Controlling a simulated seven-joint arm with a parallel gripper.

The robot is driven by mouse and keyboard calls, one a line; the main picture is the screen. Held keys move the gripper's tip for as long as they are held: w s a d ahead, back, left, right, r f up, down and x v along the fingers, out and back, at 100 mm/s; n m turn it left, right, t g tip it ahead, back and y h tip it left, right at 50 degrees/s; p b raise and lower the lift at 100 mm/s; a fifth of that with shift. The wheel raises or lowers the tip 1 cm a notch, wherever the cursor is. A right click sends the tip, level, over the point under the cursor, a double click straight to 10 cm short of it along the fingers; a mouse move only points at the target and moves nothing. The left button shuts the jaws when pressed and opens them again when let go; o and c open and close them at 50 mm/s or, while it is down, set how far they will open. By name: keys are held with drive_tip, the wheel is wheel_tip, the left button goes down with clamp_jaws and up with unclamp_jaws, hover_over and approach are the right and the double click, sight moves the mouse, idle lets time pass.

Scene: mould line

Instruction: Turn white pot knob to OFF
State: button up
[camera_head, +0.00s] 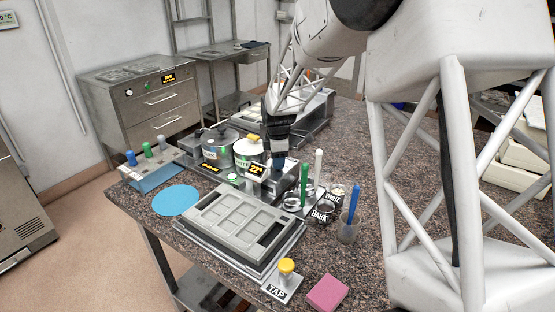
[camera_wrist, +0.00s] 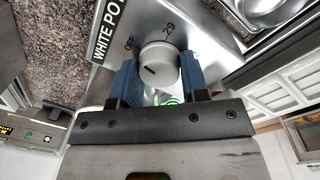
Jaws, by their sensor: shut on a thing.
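The white pot knob (camera_wrist: 158,62) is a round grey dial on a steel panel (camera_wrist: 205,45) lettered WHITE POT. The marks OFF (camera_wrist: 128,45) and 29 (camera_wrist: 168,30) are printed beside it. A short dark line shows on its face, and I cannot tell for sure which mark it indicates. My gripper (camera_wrist: 160,80) has its blue fingers on either side of the knob, shut on it. In the head view my gripper (camera_head: 278,162) reaches down at the right of the white pot (camera_head: 248,152) and hides the knob. A lit display (camera_head: 256,170) stands beside the gripper.
Another pot (camera_head: 217,145) stands left of the white pot. Green and white upright tools (camera_head: 304,185) and cups are close to the right of my gripper. A grey mould tray (camera_head: 235,222) lies in front. A blue disc (camera_head: 175,200) lies at the left.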

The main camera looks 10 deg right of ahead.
drive_tip(key=shift+n, duration=1.3)
drive_tip(key=o, duration=0.9)
drive_tip(key=shift+s+r, duration=0.2)
drive_tip(key=shift+r, duration=3.7)
